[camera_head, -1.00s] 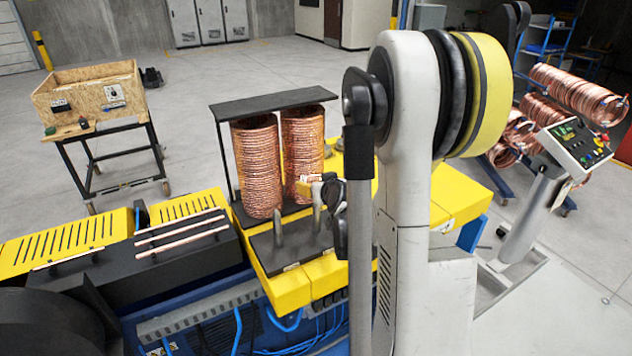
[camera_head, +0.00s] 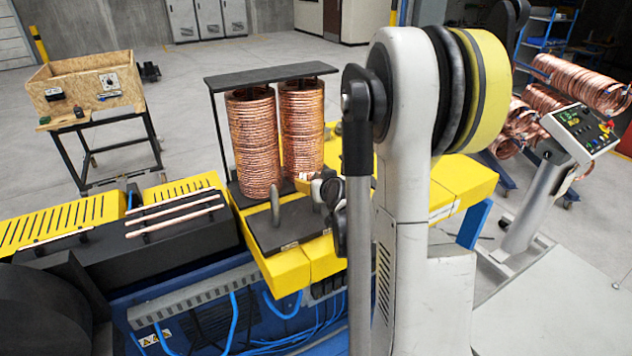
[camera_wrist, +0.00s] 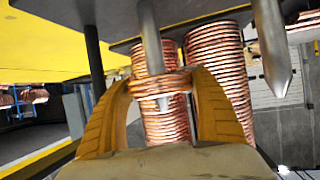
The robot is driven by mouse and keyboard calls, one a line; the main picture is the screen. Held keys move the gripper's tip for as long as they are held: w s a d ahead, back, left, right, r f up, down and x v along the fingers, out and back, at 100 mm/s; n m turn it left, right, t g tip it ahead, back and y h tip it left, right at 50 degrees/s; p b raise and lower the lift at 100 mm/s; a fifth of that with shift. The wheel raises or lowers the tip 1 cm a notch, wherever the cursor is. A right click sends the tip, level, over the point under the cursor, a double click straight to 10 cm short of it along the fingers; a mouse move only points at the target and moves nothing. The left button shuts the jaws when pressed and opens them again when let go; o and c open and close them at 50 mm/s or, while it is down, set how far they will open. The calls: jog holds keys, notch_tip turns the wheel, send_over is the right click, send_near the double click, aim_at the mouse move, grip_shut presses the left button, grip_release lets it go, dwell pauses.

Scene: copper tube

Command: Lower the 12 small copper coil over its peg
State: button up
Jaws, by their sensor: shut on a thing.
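My gripper (camera_wrist: 162,80) is shut on the small copper coil (camera_wrist: 158,86), a short ring of few turns between its two tan fingers. In the wrist view, which shows the place upside down, a grey peg (camera_wrist: 149,35) runs into the coil and a pale tip shows beyond it. The coil appears to be around the peg, near its tip. A second bare peg (camera_wrist: 272,50) with a pointed end stands beside it. In the head view my gripper (camera_head: 322,188) is over the dark plate, largely hiding the peg under it; the bare peg (camera_head: 275,206) stands left.
Two tall copper coil stacks (camera_head: 252,145) stand close behind the pegs under a black top bar (camera_head: 270,78). The dark plate (camera_head: 285,236) sits on a yellow machine top (camera_head: 285,275). A control panel (camera_head: 580,130) stands at the right.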

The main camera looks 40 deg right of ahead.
jog(key=o, duration=1.3)
jog(key=shift+o, duration=0.2)
jog(key=v, duration=1.2)
